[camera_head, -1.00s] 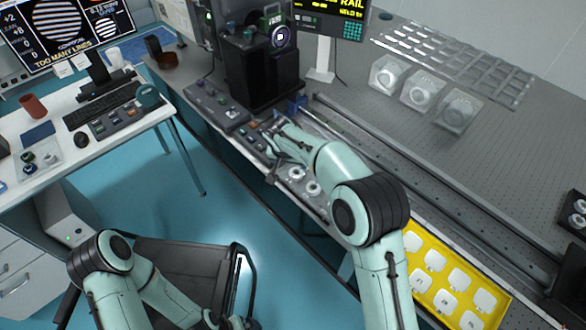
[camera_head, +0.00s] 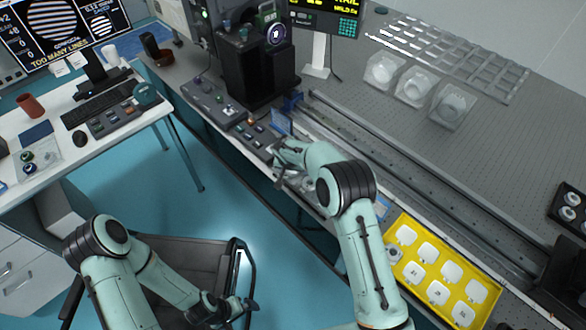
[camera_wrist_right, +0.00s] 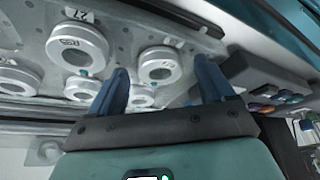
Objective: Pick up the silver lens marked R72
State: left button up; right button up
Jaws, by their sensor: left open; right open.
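Several round silver lenses lie on the perforated table in the right wrist view. One silver lens (camera_wrist_right: 160,66) sits between and beyond the fingertips of my right gripper (camera_wrist_right: 161,70), which is open with nothing held. Another silver lens (camera_wrist_right: 77,44) lies to its left, with a small label beside it; more lie lower left. Their markings are too small to read surely, so I cannot tell which is R72. In the head view my right gripper (camera_head: 283,172) is low at the table's front edge, and its arm hides the lenses. My left gripper (camera_head: 236,308) is open and empty over the chair.
A yellow tray (camera_head: 398,270) with white pieces lies right of my right arm. A control box (camera_head: 215,102) and a black instrument (camera_head: 255,65) stand beyond the gripper. A long rail (camera_head: 400,160) crosses the table. Clear cases (camera_head: 415,85) stand farther back.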

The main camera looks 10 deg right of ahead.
jog(key=shift+s+f, duration=0.15)
jog(key=shift+s, duration=0.15)
jog(key=shift+c, duration=0.7)
jog(key=shift+s, duration=0.1)
jog(key=c, duration=1.3)
jog(key=shift+a, duration=0.1)
